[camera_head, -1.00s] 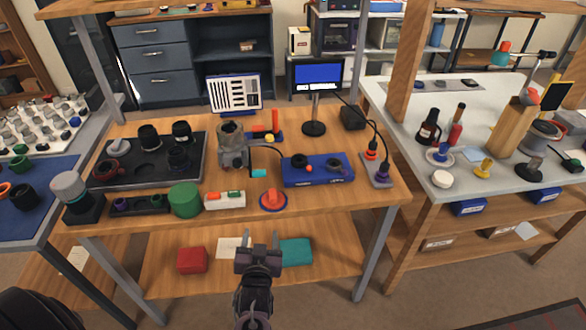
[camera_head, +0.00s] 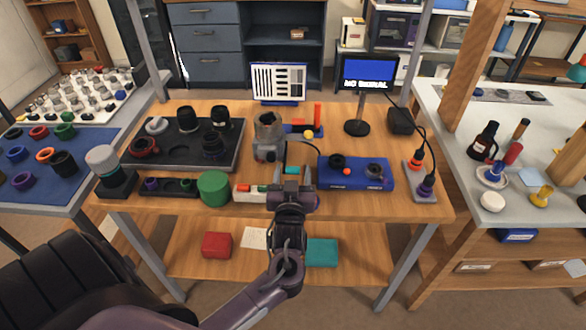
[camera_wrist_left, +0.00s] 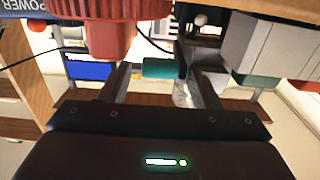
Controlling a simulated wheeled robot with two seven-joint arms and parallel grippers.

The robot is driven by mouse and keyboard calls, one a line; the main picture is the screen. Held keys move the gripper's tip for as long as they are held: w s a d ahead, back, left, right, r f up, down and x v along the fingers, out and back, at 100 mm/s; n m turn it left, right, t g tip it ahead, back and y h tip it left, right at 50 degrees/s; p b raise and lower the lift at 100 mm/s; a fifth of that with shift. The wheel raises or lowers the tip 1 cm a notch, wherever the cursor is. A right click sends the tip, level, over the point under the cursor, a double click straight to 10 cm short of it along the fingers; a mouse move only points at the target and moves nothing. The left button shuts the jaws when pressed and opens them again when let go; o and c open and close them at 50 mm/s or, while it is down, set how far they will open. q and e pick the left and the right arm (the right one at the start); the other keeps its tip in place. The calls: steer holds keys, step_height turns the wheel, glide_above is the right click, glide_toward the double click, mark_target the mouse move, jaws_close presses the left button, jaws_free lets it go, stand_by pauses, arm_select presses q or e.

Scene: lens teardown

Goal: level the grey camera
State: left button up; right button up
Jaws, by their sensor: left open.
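The grey camera (camera_head: 268,150) stands near the middle of the wooden table, its round opening facing up. Whether it is tilted is hard to tell. A teal cylinder (camera_head: 292,170) is at its lower right; it also shows in the left wrist view (camera_wrist_left: 158,68). My left gripper (camera_head: 292,182) is over the table's front part, open, in front of the teal cylinder. In the left wrist view the open fingers (camera_wrist_left: 160,85) point toward the cylinder, with nothing visibly gripped. Part of the camera's dark base seems to show behind them. My right gripper is not in view.
A red knob (camera_wrist_left: 110,35) is close above the left finger in the wrist view. A white block with coloured buttons (camera_head: 246,192) and a green cylinder (camera_head: 214,188) are left of my gripper. A blue box (camera_head: 355,174) is to the right, a monitor (camera_head: 369,73) behind.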

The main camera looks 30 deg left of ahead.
arm_select(q)
steer(key=shift+w+a, duration=0.3)
steer(key=shift+w, duration=0.15)
